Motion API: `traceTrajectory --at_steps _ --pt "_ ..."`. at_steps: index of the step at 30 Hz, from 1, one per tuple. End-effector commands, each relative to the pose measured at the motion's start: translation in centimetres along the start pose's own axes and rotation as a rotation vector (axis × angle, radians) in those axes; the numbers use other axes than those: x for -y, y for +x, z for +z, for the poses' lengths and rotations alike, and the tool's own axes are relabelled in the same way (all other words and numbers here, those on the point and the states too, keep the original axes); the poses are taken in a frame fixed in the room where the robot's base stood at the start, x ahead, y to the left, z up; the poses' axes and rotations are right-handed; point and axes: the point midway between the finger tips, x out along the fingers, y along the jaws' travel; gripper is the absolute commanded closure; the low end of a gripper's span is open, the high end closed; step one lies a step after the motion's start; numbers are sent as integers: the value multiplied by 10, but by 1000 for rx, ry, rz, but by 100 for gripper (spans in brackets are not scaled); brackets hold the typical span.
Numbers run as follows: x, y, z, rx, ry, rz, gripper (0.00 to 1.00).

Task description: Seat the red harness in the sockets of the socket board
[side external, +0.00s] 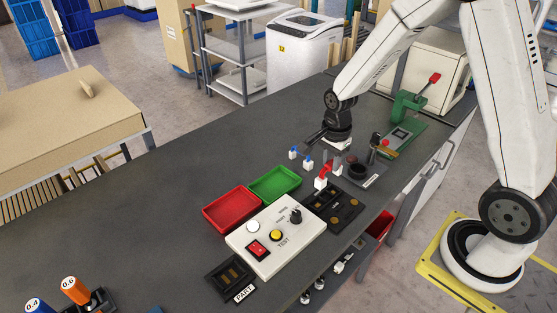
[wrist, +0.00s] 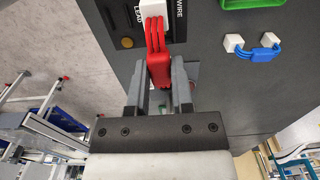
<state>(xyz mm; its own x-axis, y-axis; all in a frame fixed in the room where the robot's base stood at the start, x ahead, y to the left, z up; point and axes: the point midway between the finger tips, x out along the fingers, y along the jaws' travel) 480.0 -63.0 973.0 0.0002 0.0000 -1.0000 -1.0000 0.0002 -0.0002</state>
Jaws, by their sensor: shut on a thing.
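The red harness (side external: 323,172) is a short red cable bundle with a white connector at its end. In the wrist view the red harness (wrist: 158,62) lies between the fingers, and a white plug shows beyond it near the top edge. My gripper (wrist: 160,90) is shut on its red part. In the side view my gripper (side external: 332,162) holds it low over the bench, next to the socket board. The dark socket board (side external: 345,203) has brass-coloured round spots. In the wrist view it shows partly, with lettering (wrist: 178,12). Whether the plug touches a socket cannot be told.
A blue harness (wrist: 258,52) with white ends lies on the bench. A red tray (side external: 232,207), a green tray (side external: 275,184) and a white test box (side external: 275,250) stand left of the board. A green fixture (side external: 405,125) stands behind right.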

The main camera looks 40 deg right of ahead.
Motion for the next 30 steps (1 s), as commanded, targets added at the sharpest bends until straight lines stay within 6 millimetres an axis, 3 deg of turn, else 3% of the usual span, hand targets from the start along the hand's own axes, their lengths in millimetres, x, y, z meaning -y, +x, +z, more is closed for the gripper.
traceTrajectory --at_steps 11,30 --pt "0 12 0 0 0 1 100" --pt "0 51 0 0 0 1 100"
